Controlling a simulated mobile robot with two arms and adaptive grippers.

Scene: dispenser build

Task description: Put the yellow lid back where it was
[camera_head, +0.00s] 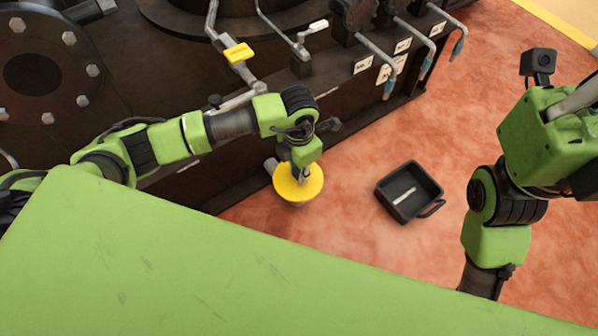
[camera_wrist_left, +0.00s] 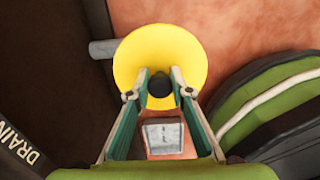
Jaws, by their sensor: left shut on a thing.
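The yellow lid (camera_head: 312,183) is a round disc with a dark knob (camera_wrist_left: 160,86) at its centre. My left gripper (camera_head: 303,181) reaches down over the lid from above. In the left wrist view its two fingertips (camera_wrist_left: 160,87) are closed on the knob, with the yellow disc (camera_wrist_left: 160,50) spread out beyond them. A short grey pipe (camera_wrist_left: 103,48) shows at the left edge of the lid. The lid hides what is directly under it, so I cannot tell whether it rests on an opening. My right arm is at the right; its gripper does not show.
A dark machine base (camera_head: 240,175) runs beside the lid, with several levers and white labels above. A yellow tag (camera_head: 238,53) hangs on one lever. A black open bin (camera_head: 410,172) with a small pale item inside stands on the reddish floor (camera_head: 350,215).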

